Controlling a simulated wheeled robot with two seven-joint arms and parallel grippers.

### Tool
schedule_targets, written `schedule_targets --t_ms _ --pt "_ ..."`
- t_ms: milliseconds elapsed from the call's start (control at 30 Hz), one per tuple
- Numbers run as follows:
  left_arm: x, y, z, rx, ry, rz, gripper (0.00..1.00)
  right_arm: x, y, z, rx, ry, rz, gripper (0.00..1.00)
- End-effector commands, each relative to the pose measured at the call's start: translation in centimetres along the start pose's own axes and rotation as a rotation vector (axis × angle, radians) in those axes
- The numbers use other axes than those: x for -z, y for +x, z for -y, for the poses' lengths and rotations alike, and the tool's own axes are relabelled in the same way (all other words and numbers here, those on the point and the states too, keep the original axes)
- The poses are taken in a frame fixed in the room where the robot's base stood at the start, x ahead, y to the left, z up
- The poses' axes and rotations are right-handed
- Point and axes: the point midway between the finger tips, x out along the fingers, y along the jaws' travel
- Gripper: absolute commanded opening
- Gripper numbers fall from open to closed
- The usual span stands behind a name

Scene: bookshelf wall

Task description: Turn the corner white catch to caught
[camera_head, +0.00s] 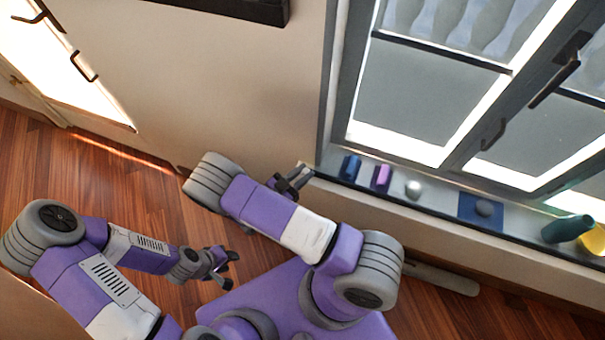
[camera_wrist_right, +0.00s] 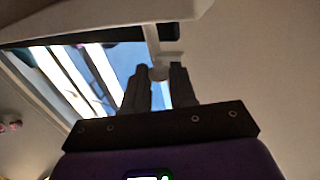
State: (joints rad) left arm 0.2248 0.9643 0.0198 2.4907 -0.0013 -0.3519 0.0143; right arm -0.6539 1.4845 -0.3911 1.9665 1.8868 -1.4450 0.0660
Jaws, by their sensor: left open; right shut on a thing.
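The white catch (camera_wrist_right: 153,46) shows in the right wrist view as a pale upright piece with a rounded lower end. That end sits between the fingertips of my right gripper (camera_wrist_right: 159,72), which is shut on it. In the head view my right gripper (camera_head: 303,178) is at the lower left corner of the window frame, by the end of the sill; the catch cannot be made out there. Whether the catch is caught cannot be told. My left gripper (camera_head: 226,268) is open and empty, low over the wooden floor, away from the window.
The sill (camera_head: 446,199) holds a blue block (camera_head: 349,168), a pink-purple block (camera_head: 381,178), a silver ball (camera_head: 413,188), a grey ball on a blue mat (camera_head: 467,213), a teal bottle (camera_head: 566,229) and a yellow thing (camera_head: 594,239). The window has dark handles (camera_head: 556,82).

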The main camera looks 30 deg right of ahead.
Motion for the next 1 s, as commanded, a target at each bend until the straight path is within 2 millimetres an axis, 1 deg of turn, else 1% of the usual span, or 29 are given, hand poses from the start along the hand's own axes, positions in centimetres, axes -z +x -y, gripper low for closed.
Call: schedule_targets --t_ms 267,500,1000 --pt "0.1 1.5 0.6 0.0 0.0 0.0 0.4 -0.3 0.1 0.4 -0.206 0.006 0.003 0.0" --pt "0.1 2.6 1.0 0.0 0.0 0.0 0.4 -0.3 0.2 0.7 -0.435 0.003 0.003 0.0" --pt "0.1 3.0 1.1 0.0 0.0 0.0 0.4 -0.1 0.6 1.3 -0.879 0.002 0.001 0.0"
